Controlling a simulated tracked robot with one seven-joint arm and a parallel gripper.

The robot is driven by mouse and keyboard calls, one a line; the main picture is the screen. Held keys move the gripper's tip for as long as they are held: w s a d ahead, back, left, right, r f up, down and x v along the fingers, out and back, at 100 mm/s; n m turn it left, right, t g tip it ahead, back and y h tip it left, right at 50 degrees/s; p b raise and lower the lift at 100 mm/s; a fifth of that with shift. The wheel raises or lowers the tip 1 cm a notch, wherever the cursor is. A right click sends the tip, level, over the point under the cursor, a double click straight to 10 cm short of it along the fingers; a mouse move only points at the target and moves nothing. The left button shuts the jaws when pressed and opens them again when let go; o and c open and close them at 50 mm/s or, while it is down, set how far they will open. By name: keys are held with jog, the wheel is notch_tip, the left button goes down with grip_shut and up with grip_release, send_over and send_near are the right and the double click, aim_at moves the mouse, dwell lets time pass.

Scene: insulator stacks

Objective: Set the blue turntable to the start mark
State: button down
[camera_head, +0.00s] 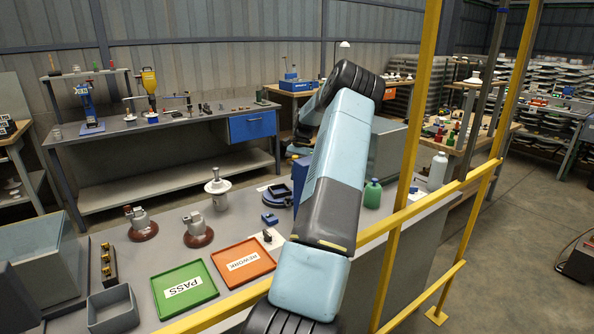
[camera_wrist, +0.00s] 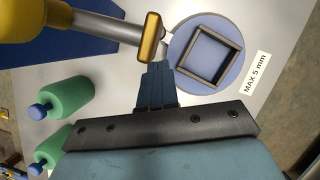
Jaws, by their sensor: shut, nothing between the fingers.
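The blue turntable (camera_wrist: 182,62) is a round disc with a dark square frame (camera_wrist: 238,60) on it, in the upper right of the wrist view. In the head view the turntable (camera_head: 274,200) is small, on the near bench left of my arm. My gripper (camera_wrist: 157,70) is shut and empty, its fingertips beside the disc's left edge in the picture; I cannot tell if they touch it. I cannot make out a start mark. In the head view my arm hides the gripper.
A "MAX 5 mm" label (camera_wrist: 256,73) is right of the turntable. Green bottles (camera_wrist: 68,97) are at left in the wrist view. In the head view, a green PASS tray (camera_head: 206,292), orange REWORK tray (camera_head: 268,272) and white insulator (camera_head: 217,190) share the bench. A yellow rail (camera_head: 410,213) runs in front.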

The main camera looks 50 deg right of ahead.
jog(key=shift+x, duration=2.95)
jog(key=shift+w+a, duration=0.1)
